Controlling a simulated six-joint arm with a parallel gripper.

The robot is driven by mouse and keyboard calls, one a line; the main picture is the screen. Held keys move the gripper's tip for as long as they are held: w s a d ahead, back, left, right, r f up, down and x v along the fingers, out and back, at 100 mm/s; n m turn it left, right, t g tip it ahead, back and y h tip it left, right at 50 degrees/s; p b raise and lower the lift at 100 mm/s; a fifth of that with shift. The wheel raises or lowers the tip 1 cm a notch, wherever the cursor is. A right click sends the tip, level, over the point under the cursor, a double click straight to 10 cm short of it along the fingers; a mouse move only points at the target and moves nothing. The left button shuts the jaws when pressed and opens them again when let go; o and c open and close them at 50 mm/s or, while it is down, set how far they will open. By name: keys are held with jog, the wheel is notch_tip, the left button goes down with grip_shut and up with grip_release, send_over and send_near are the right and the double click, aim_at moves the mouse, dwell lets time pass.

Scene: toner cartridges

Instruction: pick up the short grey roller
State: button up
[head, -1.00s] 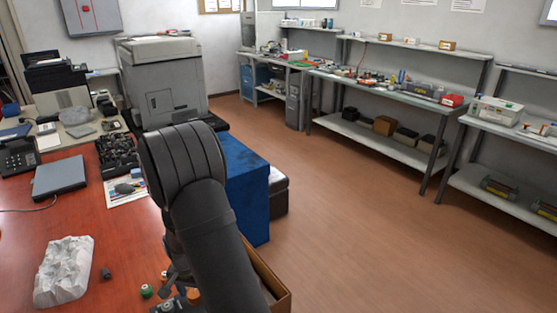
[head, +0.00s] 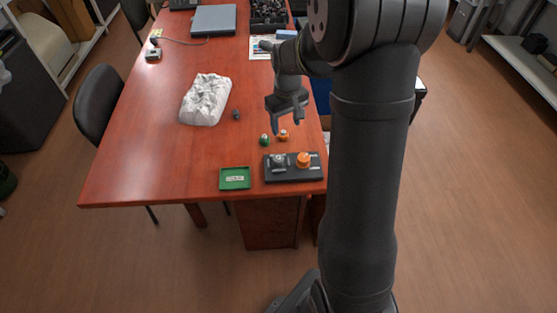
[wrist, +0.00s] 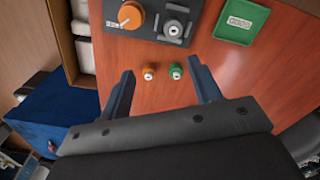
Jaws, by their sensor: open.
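A small dark grey cylinder (head: 236,114), which looks like the short grey roller, lies on the red-brown table just right of a crumpled white sheet. It is not seen in the wrist view. My gripper (head: 286,126) is open and empty, pointing down, to the right of the grey cylinder. In the wrist view my gripper (wrist: 160,70) has its fingers apart, with a small orange roller (wrist: 149,73) and a small green roller (wrist: 175,71) showing between them. These rollers stand on the table; contact with the fingers cannot be told.
A black holder (head: 310,172) carries an orange piece (head: 304,159) and a grey piece (head: 279,159) near the table's front edge. A green tray (head: 235,187) lies left of it. The white crumpled sheet (head: 206,98) borders the grey cylinder. The table's left front is clear.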

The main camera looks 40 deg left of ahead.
notch_tip(320, 180, up, 4)
jog(key=s+r+n, duration=0.1)
jog(key=s+n, duration=0.2)
jog(key=n, duration=0.2)
send_over(278, 157)
notch_tip(278, 157, down, 12)
jog(key=shift+s+d+r, duration=0.1)
jog(key=shift+s+d, duration=0.05)
jog(key=shift+f, duration=3)
jog(key=c, duration=1.1)
